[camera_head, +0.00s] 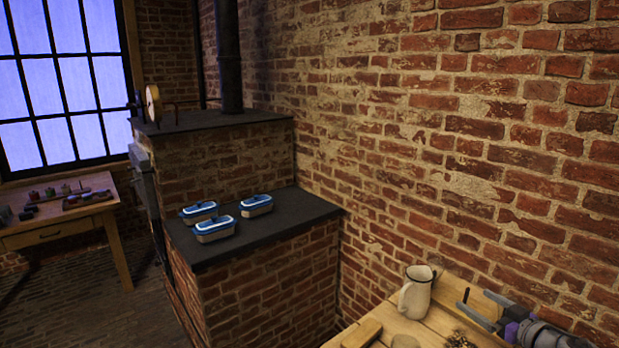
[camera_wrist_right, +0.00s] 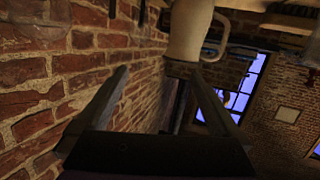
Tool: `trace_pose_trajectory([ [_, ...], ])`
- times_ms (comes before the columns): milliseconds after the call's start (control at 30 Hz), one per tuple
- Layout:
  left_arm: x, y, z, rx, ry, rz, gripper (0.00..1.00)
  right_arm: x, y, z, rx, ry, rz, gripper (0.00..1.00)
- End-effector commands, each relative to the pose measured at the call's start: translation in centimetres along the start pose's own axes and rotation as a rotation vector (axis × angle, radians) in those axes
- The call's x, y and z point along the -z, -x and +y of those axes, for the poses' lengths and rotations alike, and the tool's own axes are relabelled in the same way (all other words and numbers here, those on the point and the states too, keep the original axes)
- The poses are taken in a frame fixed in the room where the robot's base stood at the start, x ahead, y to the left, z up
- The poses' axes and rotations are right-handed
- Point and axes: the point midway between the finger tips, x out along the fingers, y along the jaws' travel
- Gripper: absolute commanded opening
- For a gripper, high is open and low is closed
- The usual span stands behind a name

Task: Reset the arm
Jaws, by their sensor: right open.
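My right gripper (camera_head: 473,299) is at the lower right of the head view, over the wooden table. Its two fingers are apart and nothing is between them. In the right wrist view the open fingers (camera_wrist_right: 160,74) show with a gap, and a cream pitcher (camera_wrist_right: 190,32) appears upside down beyond them. In the head view the pitcher (camera_head: 416,292) stands upright on the table, left of the gripper and apart from it. My left gripper is not in view.
A wooden table (camera_head: 388,311) fills the lower right beside a brick wall (camera_head: 480,140). Three blue-and-grey containers (camera_head: 257,206) sit on a dark-topped brick stove (camera_head: 290,220). Another wooden table (camera_head: 50,222) with small items stands under the window at left. Floor shows between.

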Motion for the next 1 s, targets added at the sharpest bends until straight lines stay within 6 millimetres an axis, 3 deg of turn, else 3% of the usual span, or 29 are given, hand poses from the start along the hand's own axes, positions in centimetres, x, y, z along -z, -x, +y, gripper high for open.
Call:
trace_pose_trajectory([
  [33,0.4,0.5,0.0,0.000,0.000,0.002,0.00,2.3,-0.2,-0.9,-0.043,0.017,0.041,1.00],
  [200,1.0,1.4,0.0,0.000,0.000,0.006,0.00,8.2,0.7,-2.7,-0.253,0.048,0.144,1.00],
  [300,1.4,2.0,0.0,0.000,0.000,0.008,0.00,10.4,2.5,-4.2,-0.398,0.034,0.153,1.00],
  [400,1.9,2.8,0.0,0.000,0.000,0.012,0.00,10.6,5.1,-6.4,-0.542,-0.012,0.093,1.00],
  [467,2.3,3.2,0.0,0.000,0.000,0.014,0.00,9.5,7.0,-8.2,-0.608,-0.050,0.018,1.00],
  [633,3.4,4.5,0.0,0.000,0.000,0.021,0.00,2.8,12.4,-15.8,-0.646,-0.170,-0.312,1.00],
  [800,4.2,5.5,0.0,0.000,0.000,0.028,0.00,-4.2,17.1,-24.7,-0.495,-0.239,-0.631,1.00],
  [900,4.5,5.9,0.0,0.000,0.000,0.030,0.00,-6.9,19.3,-29.0,-0.385,-0.256,-0.760,1.00],
  [1000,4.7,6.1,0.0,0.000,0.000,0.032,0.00,-8.6,20.9,-31.9,-0.298,-0.260,-0.843,1.00],
])
